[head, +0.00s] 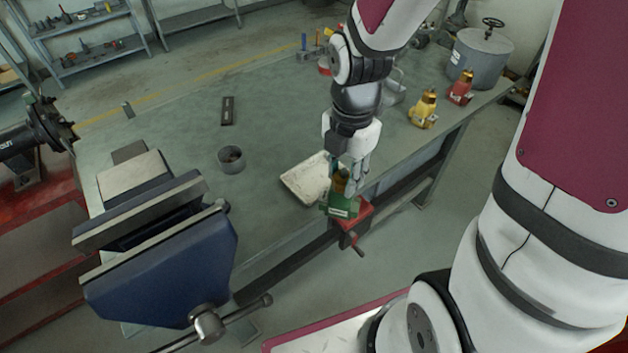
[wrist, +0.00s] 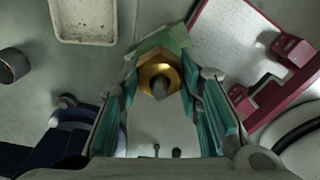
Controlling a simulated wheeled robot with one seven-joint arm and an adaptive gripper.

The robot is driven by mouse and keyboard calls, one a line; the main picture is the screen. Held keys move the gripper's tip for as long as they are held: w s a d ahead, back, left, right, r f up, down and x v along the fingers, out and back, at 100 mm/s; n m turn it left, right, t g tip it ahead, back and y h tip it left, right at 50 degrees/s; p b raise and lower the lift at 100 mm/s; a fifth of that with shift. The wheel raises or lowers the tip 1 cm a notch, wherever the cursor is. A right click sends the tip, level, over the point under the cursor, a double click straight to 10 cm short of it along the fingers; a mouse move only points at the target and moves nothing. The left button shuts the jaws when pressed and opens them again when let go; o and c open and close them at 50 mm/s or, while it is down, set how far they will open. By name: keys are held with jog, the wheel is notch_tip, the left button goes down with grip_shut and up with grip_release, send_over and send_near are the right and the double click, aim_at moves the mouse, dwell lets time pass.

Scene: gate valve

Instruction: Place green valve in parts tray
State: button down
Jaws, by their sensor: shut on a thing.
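The green valve (head: 343,207) has a green body and a brass top. My gripper (head: 349,172) is shut on it from above, near the table's front edge. In the wrist view the valve's brass part (wrist: 158,78) lies between the two teal-padded fingers, with the green body (wrist: 165,42) beyond them. The parts tray (head: 302,181) is a shallow, worn, cream-coloured tray on the table, just left of the valve in the head view. It also shows at the top left of the wrist view (wrist: 85,39), apart from the valve. The visible part of it is empty.
A red clamp (head: 360,213) at the table edge is partly behind the valve. A grey round container (head: 231,160) and a blue vise (head: 165,265) stand left. Yellow (head: 424,110) and red (head: 461,88) valves stand farther right. The green tabletop (head: 180,140) has free room.

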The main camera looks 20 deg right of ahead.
jog(key=shift+s+f+n, duration=0.3)
jog(key=shift+s+n, duration=0.25)
jog(key=shift+n, duration=0.35)
jog(key=w+f, duration=0.2)
jog(key=w, duration=0.5)
jog(key=w+f+b, duration=0.1)
jog(key=w+f, duration=0.2)
jog(key=w, duration=0.5)
jog(key=shift+w+a, duration=0.2)
jog(key=shift+w, duration=0.1)
jog(key=shift+f, duration=0.15)
jog(key=c, duration=1.1)
grip_release()
